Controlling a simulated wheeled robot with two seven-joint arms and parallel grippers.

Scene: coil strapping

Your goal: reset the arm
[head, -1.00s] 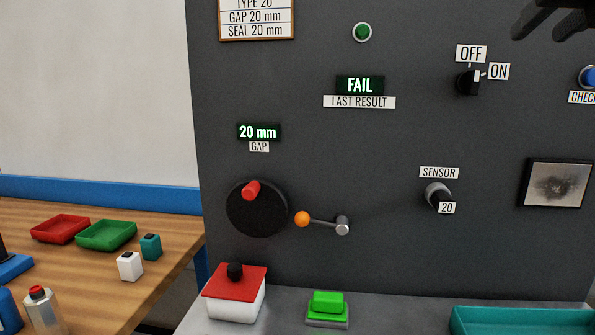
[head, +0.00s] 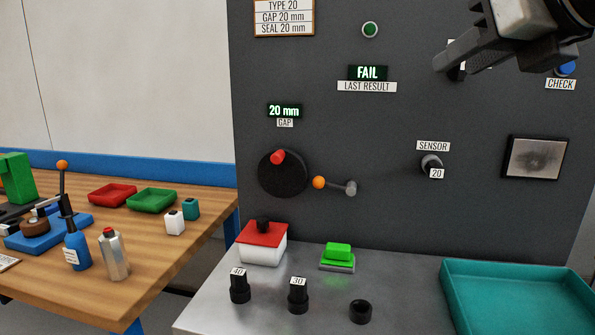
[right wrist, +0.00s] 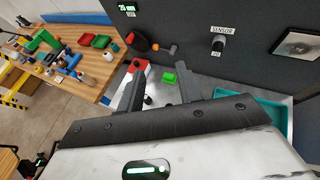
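My right gripper (head: 460,40) is at the top right of the head view, in front of the grey panel (head: 400,120). It covers most of the OFF/ON switch. In the right wrist view its two fingers (right wrist: 160,80) stand apart with nothing between them. The green block (right wrist: 169,78) and the red-lidded white box (right wrist: 140,70) show beyond the fingers. My left gripper is in neither view.
The panel carries a crank (head: 283,173), an orange-knobbed lever (head: 335,185) and a sensor knob (head: 431,163) at 20.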

